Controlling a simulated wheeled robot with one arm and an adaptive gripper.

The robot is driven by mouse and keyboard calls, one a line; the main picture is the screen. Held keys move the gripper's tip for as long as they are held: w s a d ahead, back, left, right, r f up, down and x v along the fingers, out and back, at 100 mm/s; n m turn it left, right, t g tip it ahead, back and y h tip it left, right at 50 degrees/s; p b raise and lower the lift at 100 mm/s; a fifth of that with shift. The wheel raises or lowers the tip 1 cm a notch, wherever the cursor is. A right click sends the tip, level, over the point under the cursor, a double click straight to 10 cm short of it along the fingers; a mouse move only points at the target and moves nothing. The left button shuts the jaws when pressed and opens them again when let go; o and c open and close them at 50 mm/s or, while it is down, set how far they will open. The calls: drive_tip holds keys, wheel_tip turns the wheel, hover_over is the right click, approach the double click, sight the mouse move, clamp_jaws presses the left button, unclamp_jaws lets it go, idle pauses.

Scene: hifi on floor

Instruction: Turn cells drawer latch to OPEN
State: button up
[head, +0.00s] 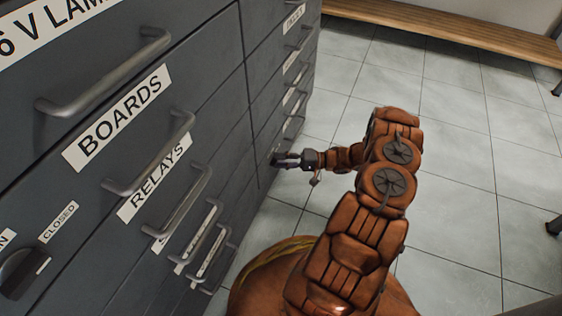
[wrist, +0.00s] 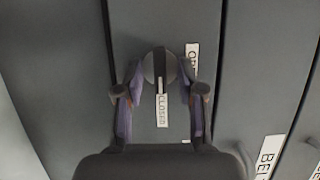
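In the wrist view a round dark latch knob (wrist: 160,65) sits on a grey drawer front. A CLOSED label (wrist: 162,111) is directly below it, and an OPEN label (wrist: 192,60), partly covered, is to its right. The knob's pale mark points down toward CLOSED. My gripper (wrist: 160,72) is open, with one finger on each side of the knob; I cannot tell whether either finger touches it. In the head view my gripper (head: 287,160) is close to the cabinet's low far part, and this knob cannot be made out there. Which drawer it belongs to is not readable.
The grey cabinet (head: 215,85) has several bar handles sticking out, with labels such as BOARDS (head: 118,117) and RELAYS (head: 154,178). Another latch knob (head: 22,272) is at the lower left. Tiled floor (head: 455,180) is clear to the right; a wooden bench (head: 450,27) stands behind.

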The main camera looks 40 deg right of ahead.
clamp_jaws()
idle(0.3)
idle(0.4)
drive_tip(key=shift+s+a+r+n+t+h+p, duration=0.15)
drive_tip(key=shift+n+h+p, duration=1.1)
drive_tip(key=shift+n, duration=0.95)
drive_tip(key=shift+a+r+n+t+h+p, duration=0.1)
drive_tip(key=shift+r+n+t+h+p, duration=0.1)
drive_tip(key=shift+n+h+p, duration=1.55)
drive_tip(key=shift+s+a+r+n+t+h+p, duration=0.15)
drive_tip(key=shift+n+h+p, duration=0.6)
drive_tip(key=shift+n, duration=1.9)
drive_tip(key=shift+w+d, duration=0.1)
unclamp_jaws()
drive_tip(key=shift+f, duration=0.1)
